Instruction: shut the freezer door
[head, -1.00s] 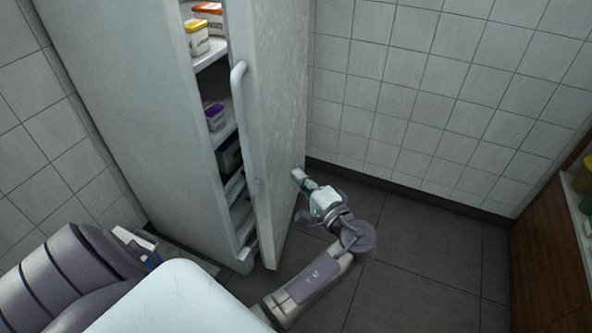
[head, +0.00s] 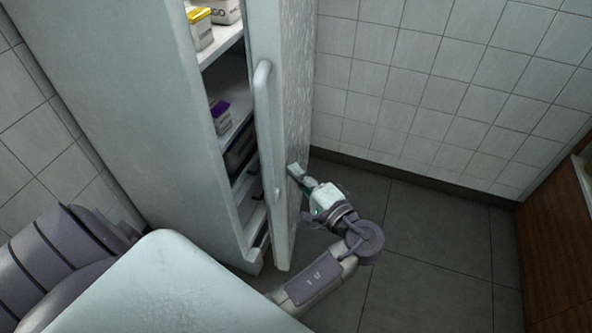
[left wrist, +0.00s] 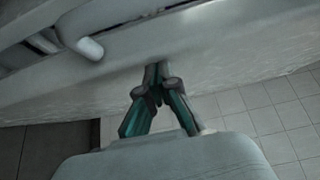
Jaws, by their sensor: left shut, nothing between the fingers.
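The freezer (head: 130,90) is a tall pale cabinet at the left of the head view. Its door (head: 290,120) stands ajar, with shelves showing in the gap. A long vertical handle (head: 262,130) is on the door; the rounded end of a handle (left wrist: 90,48) also shows in the left wrist view. My left gripper (head: 297,172) is at the door's right-hand side, low down. In the left wrist view my left gripper (left wrist: 156,75) is shut and empty, its tips at the pale door surface (left wrist: 235,55); contact seems likely but is not certain. My right gripper is out of view.
Tubs with yellow (head: 200,28) and purple (head: 220,115) lids stand on the freezer shelves. A tiled wall (head: 430,90) is behind the door. Dark floor (head: 430,250) lies clear to the right, up to a brown wooden unit (head: 555,250).

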